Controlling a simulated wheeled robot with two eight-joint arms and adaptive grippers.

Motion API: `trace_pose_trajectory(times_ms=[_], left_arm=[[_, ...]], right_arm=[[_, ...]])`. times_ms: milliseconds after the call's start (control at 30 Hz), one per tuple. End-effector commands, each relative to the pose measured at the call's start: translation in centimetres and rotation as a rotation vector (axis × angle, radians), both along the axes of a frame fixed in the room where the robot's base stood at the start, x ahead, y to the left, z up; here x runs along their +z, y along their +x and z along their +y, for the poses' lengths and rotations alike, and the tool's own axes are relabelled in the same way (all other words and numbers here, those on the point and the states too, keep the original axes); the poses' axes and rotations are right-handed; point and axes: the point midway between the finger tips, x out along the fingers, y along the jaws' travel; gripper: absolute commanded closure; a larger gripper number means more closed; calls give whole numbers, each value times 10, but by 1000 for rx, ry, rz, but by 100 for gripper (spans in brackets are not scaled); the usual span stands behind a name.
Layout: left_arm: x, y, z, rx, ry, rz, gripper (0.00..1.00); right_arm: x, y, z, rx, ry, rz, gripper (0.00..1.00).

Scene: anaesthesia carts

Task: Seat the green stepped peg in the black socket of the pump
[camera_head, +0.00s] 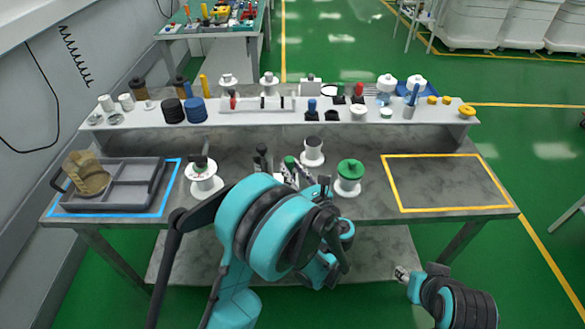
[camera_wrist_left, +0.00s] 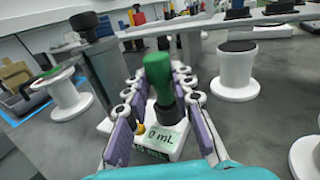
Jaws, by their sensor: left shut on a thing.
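The green stepped peg (camera_wrist_left: 158,72) stands upright between the fingers of my left gripper (camera_wrist_left: 159,92). Its lower end meets a black socket (camera_wrist_left: 168,112) on the white pump (camera_wrist_left: 163,140), which bears an "mL" label. I cannot tell how deep the peg sits. In the head view, the peg's green top (camera_head: 290,162) shows beside my left gripper (camera_head: 301,177), and my wrist hides most of the pump. The left gripper is shut on the peg. My right gripper (camera_head: 402,273) is low at the right, in front of the table; its jaws are too small to read.
White flanged stands (camera_head: 203,181) (camera_head: 312,158) and a green-topped one (camera_head: 349,176) surround the work spot. A grey divided tray (camera_head: 118,188) with a brown item lies left. The yellow-taped area (camera_head: 445,182) at right is clear. A crowded shelf (camera_head: 270,118) runs behind.

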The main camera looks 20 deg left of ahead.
Motion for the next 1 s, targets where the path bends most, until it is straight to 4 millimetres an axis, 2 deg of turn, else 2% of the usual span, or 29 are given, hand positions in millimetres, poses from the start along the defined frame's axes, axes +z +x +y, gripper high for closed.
trace_pose_trajectory(times_ms=[1000], left_arm=[[-26,0,0,0,0,0,99]], right_arm=[[0,0,0,0,0,0,60]])
